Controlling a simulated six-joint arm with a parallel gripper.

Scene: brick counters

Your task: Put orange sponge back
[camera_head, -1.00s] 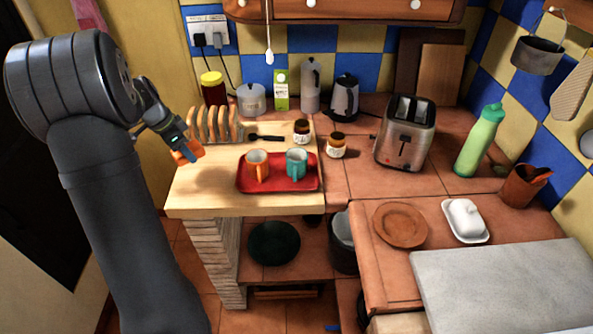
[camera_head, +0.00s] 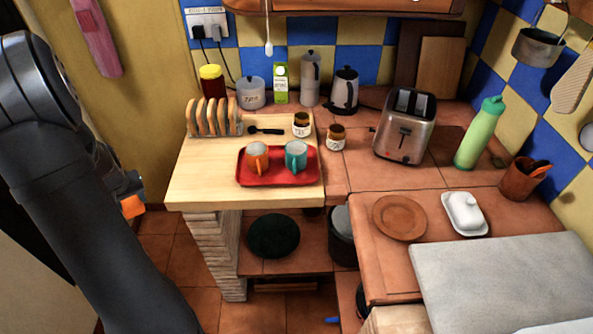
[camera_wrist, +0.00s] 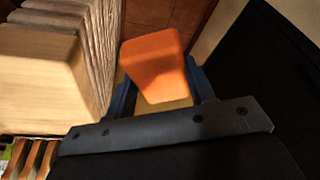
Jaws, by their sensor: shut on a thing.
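The orange sponge (camera_wrist: 153,65) is a block between the two blue fingers of my gripper (camera_wrist: 160,92) in the wrist view. My gripper is shut on it. In the head view, the sponge (camera_head: 132,206) shows only in part at the edge of my arm, left of the wooden counter and apart from it. My gripper (camera_head: 128,190) is mostly hidden behind my arm in that view. In the wrist view the sponge hangs above the tiled floor, next to the counter's side.
The wooden counter (camera_head: 200,185) holds a red tray (camera_head: 275,179) with an orange mug (camera_head: 257,157) and a teal mug (camera_head: 296,157), and a toast rack (camera_head: 212,118). A shelf below holds a dark green plate (camera_head: 273,237). Brick legs (camera_head: 229,255) support the counter. A dark panel (camera_wrist: 262,75) stands at right in the wrist view.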

